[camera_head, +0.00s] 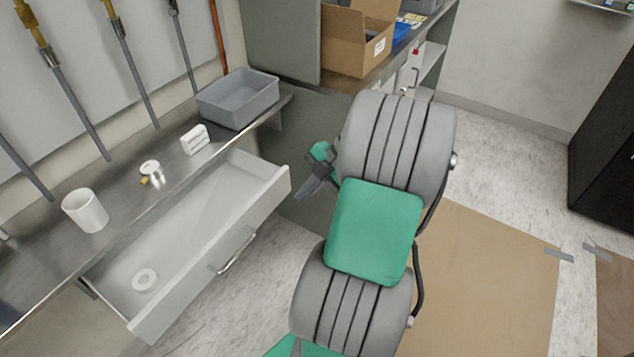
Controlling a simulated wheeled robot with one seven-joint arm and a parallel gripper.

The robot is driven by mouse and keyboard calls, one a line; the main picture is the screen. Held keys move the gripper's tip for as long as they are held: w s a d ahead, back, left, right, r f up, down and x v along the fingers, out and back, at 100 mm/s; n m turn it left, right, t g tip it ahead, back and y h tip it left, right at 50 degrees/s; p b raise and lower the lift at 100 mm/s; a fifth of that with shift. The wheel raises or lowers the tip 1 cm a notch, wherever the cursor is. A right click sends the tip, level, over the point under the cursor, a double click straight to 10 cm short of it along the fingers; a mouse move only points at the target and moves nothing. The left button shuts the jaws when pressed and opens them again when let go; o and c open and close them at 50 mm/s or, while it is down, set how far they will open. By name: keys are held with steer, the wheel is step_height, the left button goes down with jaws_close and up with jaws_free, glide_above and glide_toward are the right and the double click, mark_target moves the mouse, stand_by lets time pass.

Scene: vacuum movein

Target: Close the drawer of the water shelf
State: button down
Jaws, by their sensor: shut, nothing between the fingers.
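The water shelf (118,198) is a metal counter along the left wall. Its white drawer (215,262) stands pulled out below the counter, with a metal handle (237,252) on its front panel. A small white ring-shaped item (145,279) lies inside at the near end. My gripper (303,194) is shut and empty. It is near the far right corner of the drawer front and looks apart from it, though the distance is hard to judge. My grey and green arm fills the middle of the view and hides part of the floor.
On the counter stand a white cup (86,211), a small round item (150,169), a white box (194,139) and a grey bin (239,97). A cardboard box (358,42) is at the back. A black cabinet (606,150) is at right. Floor in front of the drawer is clear.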

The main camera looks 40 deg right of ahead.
mark_target(278, 199)
steer(key=w, duration=0.2)
steer(key=w+a, duration=0.1)
steer(key=w, duration=0.1)
steer(key=shift+a+f+p, duration=0.15)
steer(key=shift+p, duration=0.2)
steer(key=shift+w, duration=0.15)
